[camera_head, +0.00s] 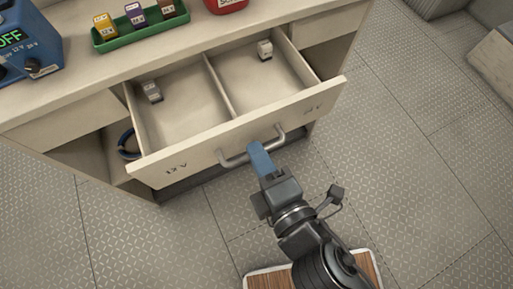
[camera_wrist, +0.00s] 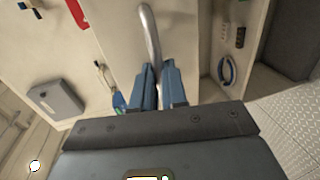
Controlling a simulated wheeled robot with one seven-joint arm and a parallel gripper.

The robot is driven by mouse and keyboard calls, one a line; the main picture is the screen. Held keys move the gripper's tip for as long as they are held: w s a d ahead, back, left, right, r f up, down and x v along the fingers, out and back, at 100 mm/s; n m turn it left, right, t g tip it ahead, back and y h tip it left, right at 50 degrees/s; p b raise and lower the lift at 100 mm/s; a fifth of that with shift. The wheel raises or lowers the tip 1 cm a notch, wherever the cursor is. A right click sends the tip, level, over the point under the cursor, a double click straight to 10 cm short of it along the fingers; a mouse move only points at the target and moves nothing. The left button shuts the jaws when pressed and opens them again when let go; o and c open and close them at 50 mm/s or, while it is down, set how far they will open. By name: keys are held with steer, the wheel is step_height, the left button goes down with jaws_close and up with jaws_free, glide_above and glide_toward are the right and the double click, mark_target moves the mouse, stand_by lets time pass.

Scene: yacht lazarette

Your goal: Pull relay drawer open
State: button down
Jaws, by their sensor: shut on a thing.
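The relay drawer (camera_head: 200,153) is pulled out from the cabinet, and its inside shows in the head view. A divider (camera_head: 218,84) splits it into two compartments. One small grey-white relay (camera_head: 152,92) sits in the left compartment near the back, and another relay (camera_head: 265,50) sits in the right one near the back. The drawer front bears the marking 12 V at left; the right marking is hard to read. My gripper (camera_head: 258,150) is shut on the curved metal handle (camera_head: 234,161). In the wrist view, the blue fingers (camera_wrist: 157,88) close around the handle bar (camera_wrist: 151,40).
On the counter stand a green tray (camera_head: 141,33) with yellow, purple and brown relays, a blue device (camera_head: 28,42) reading OFF, and a red container (camera_head: 226,4). A dark blue ring (camera_head: 128,143) hangs in the open left bay. The patterned floor (camera_head: 420,150) at right is clear.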

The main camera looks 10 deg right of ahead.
steer(key=c, duration=1.2)
jaws_free()
steer(key=shift+b+v, duration=0.7)
steer(key=shift+v, duration=3.2)
steer(key=s+d+r+m+h, duration=0.1)
steer(key=s+d+r+m, duration=0.1)
steer(key=s+d+m, duration=0.2)
steer(key=s+d+r+m+h+p, duration=0.1)
steer(key=s+d+m, duration=0.3)
steer(key=m, duration=0.6)
steer(key=s+d+r+m+h+p, duration=0.1)
steer(key=s+d+r+m+h, duration=0.1)
steer(key=d+m, duration=0.5)
steer(key=shift+s+d+r, duration=0.2)
steer(key=shift+s+r, duration=0.1)
steer(key=shift+s, duration=0.25)
steer(key=shift+s+d+r, duration=0.15)
steer(key=shift+s+r, duration=0.2)
steer(key=shift+s, duration=0.2)
